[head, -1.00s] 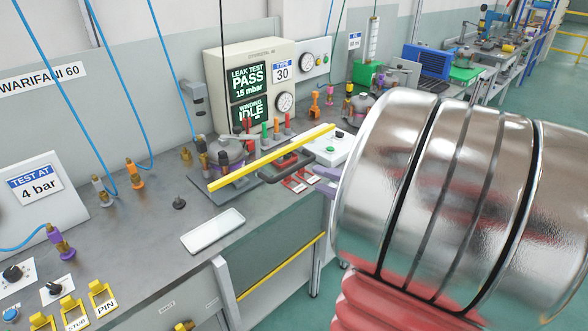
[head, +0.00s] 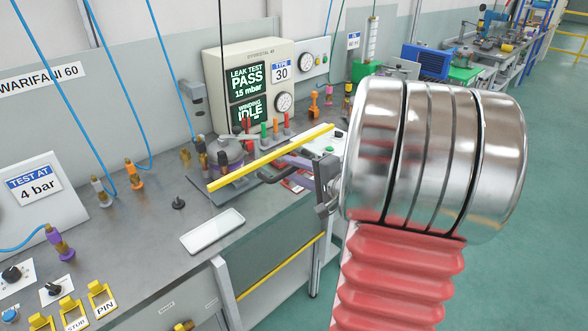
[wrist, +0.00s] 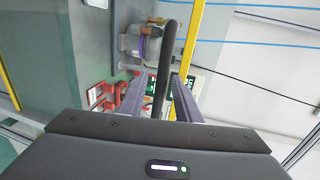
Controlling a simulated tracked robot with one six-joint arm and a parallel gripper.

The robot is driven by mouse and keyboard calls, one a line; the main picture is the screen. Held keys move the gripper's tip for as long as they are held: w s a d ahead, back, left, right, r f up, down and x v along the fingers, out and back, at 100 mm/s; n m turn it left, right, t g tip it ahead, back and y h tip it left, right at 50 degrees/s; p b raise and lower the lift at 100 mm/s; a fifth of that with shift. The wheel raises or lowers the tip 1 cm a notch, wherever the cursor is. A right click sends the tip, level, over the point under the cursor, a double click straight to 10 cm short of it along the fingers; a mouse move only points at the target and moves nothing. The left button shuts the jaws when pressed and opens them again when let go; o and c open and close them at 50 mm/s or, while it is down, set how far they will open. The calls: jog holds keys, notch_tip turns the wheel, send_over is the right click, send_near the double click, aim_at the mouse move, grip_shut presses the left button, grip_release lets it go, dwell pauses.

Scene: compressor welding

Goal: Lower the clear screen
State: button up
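The clear screen shows mainly by its yellow edge bar (head: 270,157), slanting across the bench front by the compressor; its clear pane is hard to make out. A black handle (head: 270,176) sits just below the bar. My gripper (head: 288,170) has its purple-grey fingers at the handle's right part and hides some of it. In the wrist view, my gripper (wrist: 163,82) is open, with the black handle (wrist: 166,65) between its fingers and a gap on either side. The yellow bar (wrist: 190,50) runs beyond, near the right finger.
A tester (head: 250,85) reading PASS and IDLE stands behind the compressor (head: 226,150). A white tray (head: 212,231) lies on the bench (head: 150,235) in front. Red, green and orange fittings stand behind the bar. Blue hoses hang at the left. The green floor at the right is clear.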

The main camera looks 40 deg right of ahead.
jog(key=shift+w, duration=0.1)
jog(key=shift+c, duration=0.2)
grip_shut()
dwell(0.4)
jog(key=shift+d, duration=0.15)
jog(key=shift+f, duration=0.1)
